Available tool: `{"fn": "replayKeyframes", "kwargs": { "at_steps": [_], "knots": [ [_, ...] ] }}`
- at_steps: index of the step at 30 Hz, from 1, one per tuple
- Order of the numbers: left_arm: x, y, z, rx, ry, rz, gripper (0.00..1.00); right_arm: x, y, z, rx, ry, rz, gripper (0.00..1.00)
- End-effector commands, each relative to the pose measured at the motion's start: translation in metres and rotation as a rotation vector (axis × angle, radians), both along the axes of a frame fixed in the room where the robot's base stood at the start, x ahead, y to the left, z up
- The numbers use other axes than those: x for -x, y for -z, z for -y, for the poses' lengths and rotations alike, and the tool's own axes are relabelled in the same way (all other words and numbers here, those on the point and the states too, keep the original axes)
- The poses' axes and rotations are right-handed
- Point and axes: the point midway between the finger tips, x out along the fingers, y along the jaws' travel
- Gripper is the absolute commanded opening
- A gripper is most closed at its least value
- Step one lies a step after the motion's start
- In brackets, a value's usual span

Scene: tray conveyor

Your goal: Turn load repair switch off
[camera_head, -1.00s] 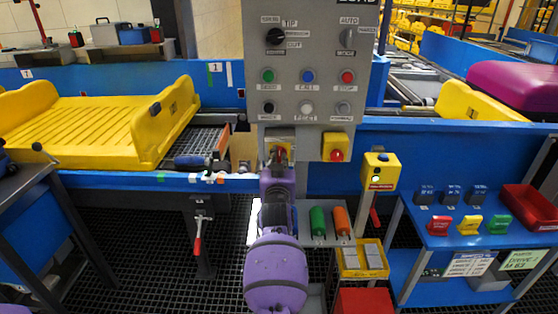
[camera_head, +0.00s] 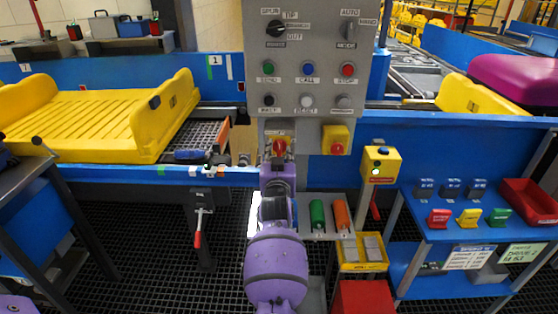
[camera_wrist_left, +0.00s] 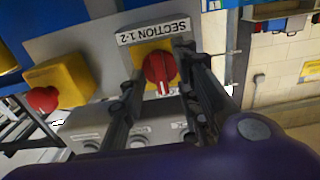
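The red rotary switch knob (camera_head: 279,147) sits on a yellow plate under the grey control panel (camera_head: 330,60). In the left wrist view the knob (camera_wrist_left: 159,68) has a white mark pointing down, under a label reading "SECTION 1-2". No label reading load repair is legible. My left gripper (camera_head: 278,162) is at the knob, partly hidden behind my purple arm. In the left wrist view its two dark fingers (camera_wrist_left: 160,62) are apart, one on each side of the knob. A small gap seems to show, and firm contact cannot be seen. My right gripper is not in view.
A yellow box with a red push button (camera_head: 337,149) is right of the knob; it also shows in the left wrist view (camera_wrist_left: 42,99). A yellow tray (camera_head: 85,115) lies on the conveyor at left. A blue side table (camera_head: 470,236) stands at right. Panel buttons are just above.

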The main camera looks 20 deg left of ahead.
Motion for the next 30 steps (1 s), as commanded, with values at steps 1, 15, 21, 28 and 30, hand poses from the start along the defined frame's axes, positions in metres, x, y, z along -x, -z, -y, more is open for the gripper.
{"fn": "replayKeyframes", "kwargs": {
  "at_steps": [1,15,21,28,30],
  "knots": [
    [0.005,0.001,0.002,0.000,0.000,-0.001,0.30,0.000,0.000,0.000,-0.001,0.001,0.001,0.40],
    [0.094,0.001,0.026,0.003,-0.001,-0.002,0.30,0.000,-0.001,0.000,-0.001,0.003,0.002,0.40],
    [0.110,0.000,0.031,-0.001,-0.001,-0.001,0.30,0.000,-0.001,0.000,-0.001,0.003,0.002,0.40],
    [0.113,0.000,0.033,0.002,0.000,0.000,0.30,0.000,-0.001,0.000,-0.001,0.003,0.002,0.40],
    [0.113,0.000,0.032,0.001,0.000,-0.001,0.30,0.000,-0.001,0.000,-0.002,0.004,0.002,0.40]
  ]
}}
